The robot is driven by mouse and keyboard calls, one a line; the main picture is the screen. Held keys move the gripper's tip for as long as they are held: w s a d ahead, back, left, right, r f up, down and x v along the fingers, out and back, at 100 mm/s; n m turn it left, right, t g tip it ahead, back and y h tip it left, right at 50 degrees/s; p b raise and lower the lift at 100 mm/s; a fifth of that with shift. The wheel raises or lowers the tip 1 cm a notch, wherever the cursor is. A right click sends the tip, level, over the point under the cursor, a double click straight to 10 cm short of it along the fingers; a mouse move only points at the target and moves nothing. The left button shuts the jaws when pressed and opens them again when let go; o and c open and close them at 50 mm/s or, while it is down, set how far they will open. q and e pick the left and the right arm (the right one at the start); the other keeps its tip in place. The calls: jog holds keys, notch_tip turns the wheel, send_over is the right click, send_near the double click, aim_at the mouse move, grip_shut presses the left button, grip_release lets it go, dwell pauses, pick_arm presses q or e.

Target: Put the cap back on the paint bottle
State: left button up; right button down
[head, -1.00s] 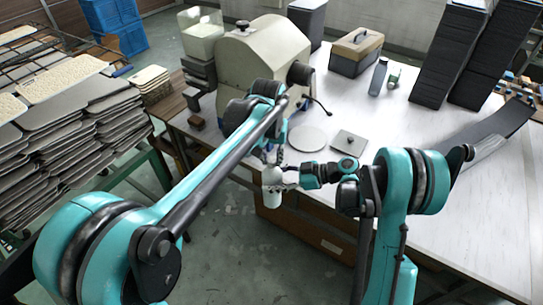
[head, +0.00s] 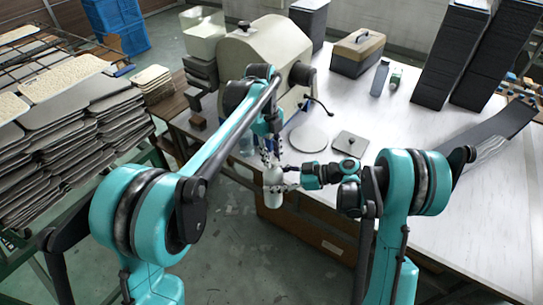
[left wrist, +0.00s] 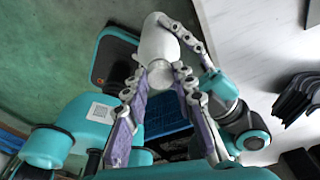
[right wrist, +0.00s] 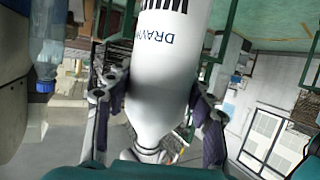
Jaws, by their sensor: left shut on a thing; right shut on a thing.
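The white paint bottle (head: 273,186) is upright in the head view, beyond the table's near-left edge. My right gripper (head: 289,179) is shut on its body from the right. In the right wrist view the bottle (right wrist: 167,65) shows dark lettering and a tapering shoulder between the fingers. My left gripper (head: 271,160) points down right above the bottle's top. In the left wrist view its fingertips are shut on a small pale piece, apparently the cap (left wrist: 160,74), in line with the bottle (left wrist: 156,40). I cannot tell whether cap and bottle touch.
A round grey disc (head: 308,138) and a square plate with a knob (head: 350,145) lie on the white table (head: 430,190). A beige machine with a crank (head: 262,65) stands behind. Stacked trays (head: 75,130) fill the left. A toolbox (head: 357,52) stands at the back.

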pick_arm(q)
jog(key=m, duration=0.5)
jog(key=shift+w+d+y, duration=0.1)
jog(key=shift+w+y, duration=0.05)
jog(key=shift+y, duration=0.15)
jog(key=m, duration=0.4)
jog(key=shift+d+m+y, duration=0.1)
jog(key=shift+m+y, duration=0.3)
jog(key=o, duration=0.7)
jog(key=shift+r, duration=2.25)
jog(key=shift+c, duration=0.2)
